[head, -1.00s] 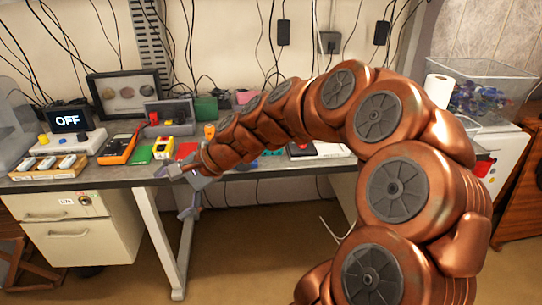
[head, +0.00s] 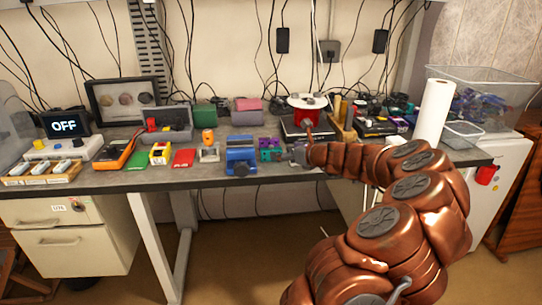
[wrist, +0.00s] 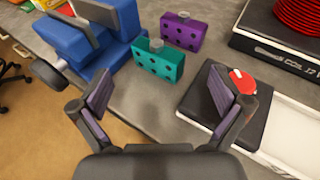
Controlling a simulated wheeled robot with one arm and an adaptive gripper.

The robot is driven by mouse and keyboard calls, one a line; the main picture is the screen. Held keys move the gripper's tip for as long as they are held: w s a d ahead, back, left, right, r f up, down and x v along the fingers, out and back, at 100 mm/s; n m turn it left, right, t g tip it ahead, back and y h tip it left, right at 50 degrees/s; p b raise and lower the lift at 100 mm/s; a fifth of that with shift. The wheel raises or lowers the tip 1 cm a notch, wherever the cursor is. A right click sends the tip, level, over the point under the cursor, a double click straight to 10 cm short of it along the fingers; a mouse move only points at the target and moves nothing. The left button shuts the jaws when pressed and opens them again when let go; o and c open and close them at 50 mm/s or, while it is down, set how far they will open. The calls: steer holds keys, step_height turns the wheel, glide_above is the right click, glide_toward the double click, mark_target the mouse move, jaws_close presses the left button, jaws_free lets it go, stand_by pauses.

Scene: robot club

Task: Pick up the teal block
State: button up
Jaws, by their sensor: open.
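The teal block (wrist: 158,68), with dark holes in its face and a small grey knob on top, stands upright on the grey tabletop in the wrist view. It is ahead of my gripper (wrist: 160,100), between and beyond the two fingertips. My gripper is open and empty, with its purple-grey pads wide apart. In the head view my gripper (head: 296,154) is at the front part of the bench, just right of the small coloured blocks.
A blue vise (head: 240,155) stands close left of the teal block. A similar purple block (wrist: 184,31) is just behind it. A black pad (wrist: 222,100) with a red item lies to the right. A black device bearing a red spool (head: 306,112) stands behind.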

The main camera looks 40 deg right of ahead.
mark_target(273, 148)
steer(key=shift+a+x, duration=0.2)
steer(key=shift+x, duration=2.05)
steer(key=shift+w+d, duration=0.1)
steer(key=shift+w, duration=0.55)
steer(key=shift+c, duration=0.3)
jaws_close()
